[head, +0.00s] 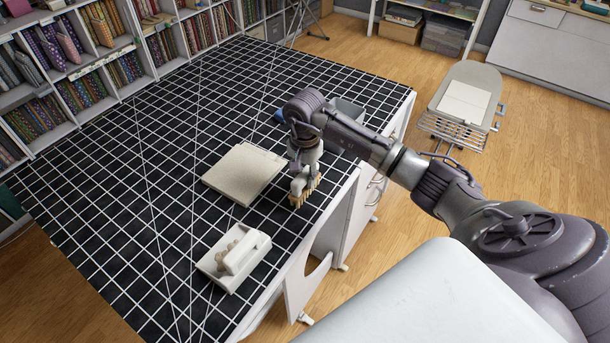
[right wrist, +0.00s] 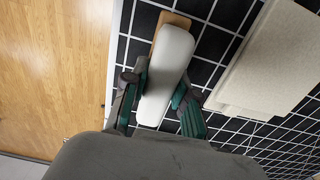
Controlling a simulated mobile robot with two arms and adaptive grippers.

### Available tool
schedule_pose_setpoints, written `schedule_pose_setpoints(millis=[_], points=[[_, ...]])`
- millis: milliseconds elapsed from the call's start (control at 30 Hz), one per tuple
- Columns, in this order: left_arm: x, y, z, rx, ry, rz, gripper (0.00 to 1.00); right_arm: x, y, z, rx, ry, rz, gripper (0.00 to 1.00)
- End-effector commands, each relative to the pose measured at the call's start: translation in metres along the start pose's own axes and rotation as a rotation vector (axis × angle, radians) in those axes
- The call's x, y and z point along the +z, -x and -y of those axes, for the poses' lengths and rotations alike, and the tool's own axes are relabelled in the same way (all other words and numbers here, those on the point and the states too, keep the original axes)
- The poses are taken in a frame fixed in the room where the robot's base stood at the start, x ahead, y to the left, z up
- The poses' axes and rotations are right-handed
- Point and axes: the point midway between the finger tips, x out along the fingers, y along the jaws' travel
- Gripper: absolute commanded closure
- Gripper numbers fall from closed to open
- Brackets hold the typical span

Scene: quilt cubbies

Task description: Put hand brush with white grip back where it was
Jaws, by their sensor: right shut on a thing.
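The hand brush with white grip shows in the right wrist view (right wrist: 168,60), its pale handle between my right gripper's two fingers (right wrist: 158,98). A strip of its tan wooden body shows at the far end. In the head view my right gripper (head: 303,178) points down at the right edge of the black gridded table, shut on the brush. The brush's tan bristles (head: 308,190) show just below the fingers; its grip is mostly hidden there. I cannot tell whether the bristles touch the table. My left gripper is not in view.
A cream folded cloth or board (head: 244,174) lies just left of the gripper. A white tray (head: 222,279) with a pale handled object stands nearer the front. A grey bin (head: 347,112) stands behind my right arm. The gridded table (head: 130,200) is clear on the left.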

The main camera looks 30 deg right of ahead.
Motion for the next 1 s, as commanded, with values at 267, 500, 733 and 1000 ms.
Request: schedule_pose_setpoints(millis=[267, 500, 733, 1000], points=[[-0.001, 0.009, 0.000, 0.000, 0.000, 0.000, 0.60, -0.001, -0.017, 0.001, -0.003, 0.000, -0.001, 1.00], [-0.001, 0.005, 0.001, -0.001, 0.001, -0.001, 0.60, -0.001, -0.020, 0.001, -0.003, -0.001, -0.001, 1.00], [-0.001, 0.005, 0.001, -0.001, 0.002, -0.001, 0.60, 0.000, -0.019, 0.001, -0.003, -0.001, 0.000, 0.47], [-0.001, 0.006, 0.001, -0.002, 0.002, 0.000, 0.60, 0.000, -0.018, 0.000, -0.003, -0.001, 0.001, 0.47]])
